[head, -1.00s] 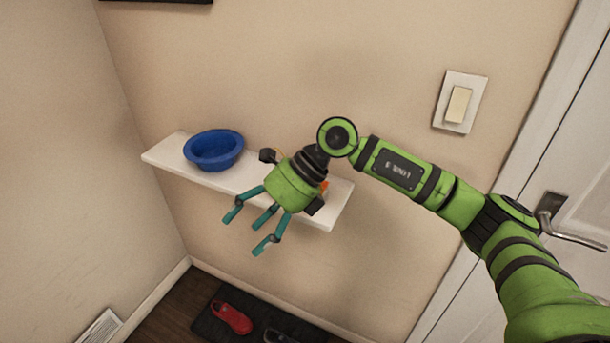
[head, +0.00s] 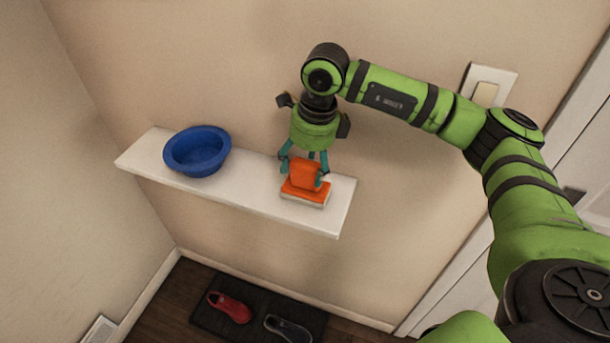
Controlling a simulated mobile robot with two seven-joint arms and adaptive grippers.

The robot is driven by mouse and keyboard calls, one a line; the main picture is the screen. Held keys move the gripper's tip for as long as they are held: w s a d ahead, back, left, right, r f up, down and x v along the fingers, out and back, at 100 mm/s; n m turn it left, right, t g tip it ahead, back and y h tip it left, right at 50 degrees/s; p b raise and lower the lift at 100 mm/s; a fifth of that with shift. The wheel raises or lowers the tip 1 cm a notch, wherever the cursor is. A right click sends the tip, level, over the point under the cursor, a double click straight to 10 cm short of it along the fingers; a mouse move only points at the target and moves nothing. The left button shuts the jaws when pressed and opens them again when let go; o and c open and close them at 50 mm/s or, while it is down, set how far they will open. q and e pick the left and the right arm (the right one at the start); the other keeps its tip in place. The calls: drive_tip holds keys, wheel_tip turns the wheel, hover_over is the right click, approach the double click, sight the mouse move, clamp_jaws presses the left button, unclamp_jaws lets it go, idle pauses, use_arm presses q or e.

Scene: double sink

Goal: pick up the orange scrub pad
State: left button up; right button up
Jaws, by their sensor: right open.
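The orange scrub pad (head: 304,174) is near the right end of the white wall shelf (head: 240,200). It has an upright orange block on top, with a flat orange layer and a whitish layer beneath. My right gripper (head: 305,168) is above the shelf, pointing down. Its teal fingers are open around the upper orange block, one at the left and one at the right. I cannot tell whether they touch it. A third finger is partly hidden behind the block. My left gripper is out of view.
A blue bowl (head: 197,151) stands on the left part of the shelf, with bare shelf between it and the pad. A light switch (head: 487,92) and a door are at the right. Shoes lie on a dark mat (head: 258,312) below.

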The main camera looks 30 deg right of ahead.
sight(301, 187)
wheel_tip(301, 187, down, 2)
drive_tip(key=shift+w+a+f+p, duration=0.15)
drive_tip(key=shift+f+p, duration=0.1)
drive_tip(key=shift+p, duration=0.15)
drive_tip(key=shift+w+f, duration=0.15)
drive_tip(key=shift+f, duration=0.35)
drive_tip(key=shift+c, duration=0.4)
drive_tip(key=c, duration=1.2)
drive_tip(key=shift+c, duration=0.2)
drive_tip(key=shift+r+b, duration=0.5)
drive_tip(key=shift+r, duration=0.2)
wheel_tip(301, 187, up, 3)
drive_tip(key=shift+w+f+b, duration=0.1)
drive_tip(key=shift+f+b, duration=0.05)
drive_tip(key=shift+b, duration=0.65)
use_arm(q)
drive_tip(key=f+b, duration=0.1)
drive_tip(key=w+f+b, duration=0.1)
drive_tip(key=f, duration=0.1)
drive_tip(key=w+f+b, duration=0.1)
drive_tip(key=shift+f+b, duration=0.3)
drive_tip(key=shift+b, duration=0.1)
use_arm(e)
drive_tip(key=s+d+r, duration=0.5)
drive_tip(key=s+r, duration=0.2)
drive_tip(key=s, duration=0.3)
drive_tip(key=shift+s+d, duration=0.25)
drive_tip(key=shift+d, duration=0.05)
